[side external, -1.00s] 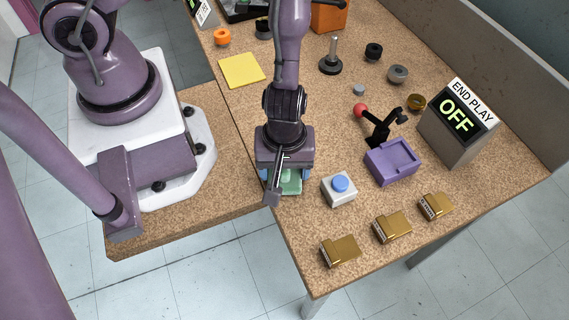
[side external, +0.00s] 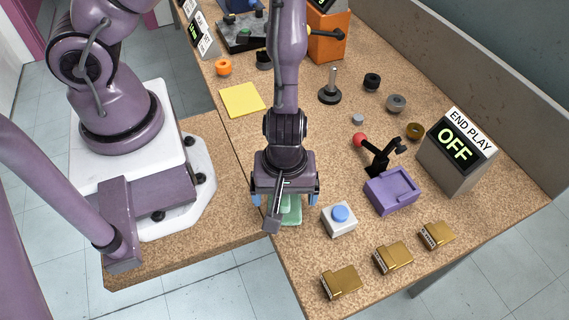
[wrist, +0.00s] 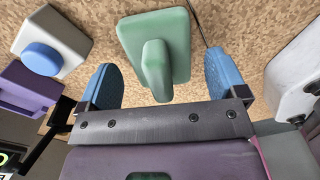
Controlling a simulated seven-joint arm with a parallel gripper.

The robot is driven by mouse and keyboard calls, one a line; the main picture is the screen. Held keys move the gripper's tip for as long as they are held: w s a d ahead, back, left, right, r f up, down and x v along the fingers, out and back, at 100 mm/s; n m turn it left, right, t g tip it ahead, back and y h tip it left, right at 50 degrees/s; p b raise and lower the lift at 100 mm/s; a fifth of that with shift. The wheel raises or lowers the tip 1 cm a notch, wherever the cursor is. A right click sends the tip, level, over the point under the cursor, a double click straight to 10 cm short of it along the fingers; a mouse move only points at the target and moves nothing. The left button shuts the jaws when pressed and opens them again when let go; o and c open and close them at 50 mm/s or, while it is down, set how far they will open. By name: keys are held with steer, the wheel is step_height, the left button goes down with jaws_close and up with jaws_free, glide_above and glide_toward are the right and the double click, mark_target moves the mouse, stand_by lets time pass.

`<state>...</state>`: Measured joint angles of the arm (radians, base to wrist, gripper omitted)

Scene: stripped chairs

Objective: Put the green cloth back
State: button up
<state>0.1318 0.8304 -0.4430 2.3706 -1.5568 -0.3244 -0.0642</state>
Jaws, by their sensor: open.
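The green item (side external: 291,213) that fits the task's cloth lies on the table by its front left edge, below my gripper (side external: 285,200). In the wrist view it is a flat green rectangle (wrist: 178,22) with a raised ridge (wrist: 156,70) in its middle, and looks more like a block than loose fabric. My gripper is open in the wrist view (wrist: 163,62), its blue fingers to either side of the ridge and apart from it. In the side view the wrist hides part of the green item.
A white box with a blue button (side external: 340,216) and a purple fixture (side external: 391,192) stand right of my gripper. Several brass blocks (side external: 393,258) line the front. A yellow square (side external: 242,100) lies behind left. The END PLAY sign (side external: 455,147) reads OFF.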

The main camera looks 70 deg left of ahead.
step_height(320, 180, up, 11)
steer(key=shift+f, duration=0.2)
stand_by(0.3)
steer(key=w+r+m+t+h, duration=0.4)
steer(key=w+r+m+t, duration=0.5)
steer(key=r, duration=0.5)
steer(key=s+a+r+m+g+y, duration=0.1)
steer(key=s+a+r+m+y, duration=0.1)
steer(key=s+a+r, duration=0.2)
steer(key=s+a+r+m+g+y, duration=0.2)
steer(key=s+a+r, duration=0.2)
steer(key=s+a, duration=0.3)
steer(key=a, duration=0.3)
steer(key=shift+r, duration=0.35)
